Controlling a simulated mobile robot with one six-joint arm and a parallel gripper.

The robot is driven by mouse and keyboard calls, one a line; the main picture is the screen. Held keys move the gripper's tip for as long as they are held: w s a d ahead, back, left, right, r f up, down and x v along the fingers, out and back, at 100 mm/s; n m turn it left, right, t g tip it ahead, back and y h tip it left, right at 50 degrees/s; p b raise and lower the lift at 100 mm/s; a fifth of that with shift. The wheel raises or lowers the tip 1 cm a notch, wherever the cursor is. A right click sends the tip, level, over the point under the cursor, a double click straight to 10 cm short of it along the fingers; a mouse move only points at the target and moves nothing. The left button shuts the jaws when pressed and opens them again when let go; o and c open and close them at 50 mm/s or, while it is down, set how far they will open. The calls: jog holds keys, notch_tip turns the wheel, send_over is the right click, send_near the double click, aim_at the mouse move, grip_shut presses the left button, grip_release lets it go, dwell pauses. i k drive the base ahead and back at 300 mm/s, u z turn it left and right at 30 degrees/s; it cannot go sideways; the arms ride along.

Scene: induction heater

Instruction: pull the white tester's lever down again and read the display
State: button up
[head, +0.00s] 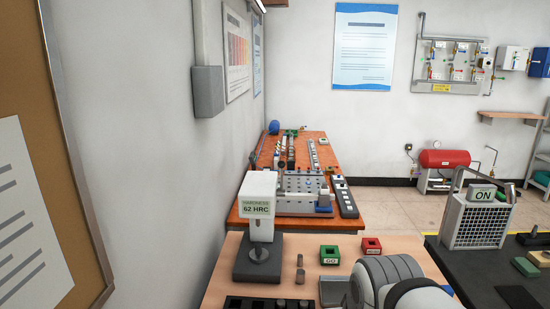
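The white tester (259,221) stands upright on the light wooden bench, left of the picture's middle. Its display (258,207) faces me and reads "HARDNESS 62 HRC". Below the white head is a grey column on a dark base (258,263). I cannot make out the tester's lever in this view. My arm's rounded grey and white links fill the bottom middle, right of the tester. My gripper is not in view, so I cannot see what it holds.
A small metal cylinder (300,276) stands right of the tester. A green box (329,255) marked GO and a red box (371,246) sit behind. A dark rack (262,303) lies in front. A heater unit (481,218) showing ON stands right. A crowded wooden table (243,222) is beyond.

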aim_at(281, 192)
jog(key=k, duration=1.15)
jog(key=u, duration=0.6)
jog(key=i, duration=1.85)
jog(key=z, duration=0.9)
